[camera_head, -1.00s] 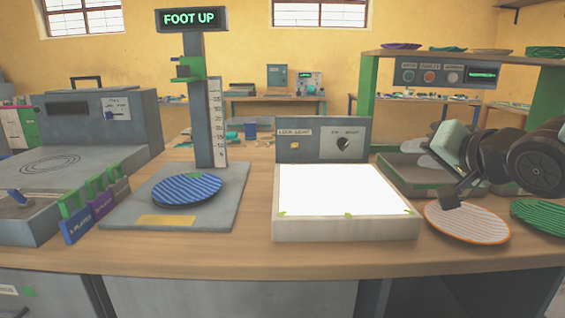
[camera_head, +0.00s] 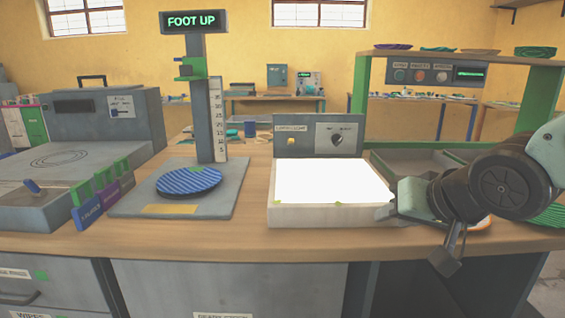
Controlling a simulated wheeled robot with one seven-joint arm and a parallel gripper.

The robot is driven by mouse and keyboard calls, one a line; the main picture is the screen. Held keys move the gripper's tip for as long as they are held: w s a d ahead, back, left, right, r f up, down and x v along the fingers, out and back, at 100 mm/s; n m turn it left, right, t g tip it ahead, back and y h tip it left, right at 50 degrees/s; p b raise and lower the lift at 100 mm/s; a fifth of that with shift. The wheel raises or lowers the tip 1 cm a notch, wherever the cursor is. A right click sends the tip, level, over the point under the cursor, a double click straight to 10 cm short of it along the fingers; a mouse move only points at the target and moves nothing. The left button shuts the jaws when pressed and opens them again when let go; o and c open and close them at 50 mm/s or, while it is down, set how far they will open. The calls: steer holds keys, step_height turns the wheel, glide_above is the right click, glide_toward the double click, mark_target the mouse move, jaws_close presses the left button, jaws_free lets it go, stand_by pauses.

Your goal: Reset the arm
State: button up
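My gripper (camera_head: 416,238) is at the right, in front of the light box's right front corner and over the table's front edge. Its two fingertips stand apart, one beside the box's corner and one lower to the right. I see nothing between them. My arm's dark links reach in from the right edge. The orange-striped plate (camera_head: 482,224) is mostly hidden behind my arm. The green plate (camera_head: 552,214) shows partly at the right edge.
The lit light box (camera_head: 331,216) is left of my gripper. A blue-striped plate (camera_head: 189,182) lies on the gauge stand (camera_head: 222,203) showing "FOOT UP". A grey press (camera_head: 102,135) stands left. A green-framed rack (camera_head: 515,78) stands behind my arm. Bare wood (camera_head: 240,240) runs along the front.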

steer(key=s+a+f+n+g+h, duration=0.1)
steer(key=s+a+f+n+g, duration=0.25)
steer(key=s, duration=0.65)
steer(key=s+a+f+n+g+h, duration=0.15)
steer(key=s+f+n+g, duration=0.35)
steer(key=s, duration=0.5)
step_height(320, 180, up, 17)
steer(key=p, duration=1.7)
steer(key=shift+s, duration=0.3)
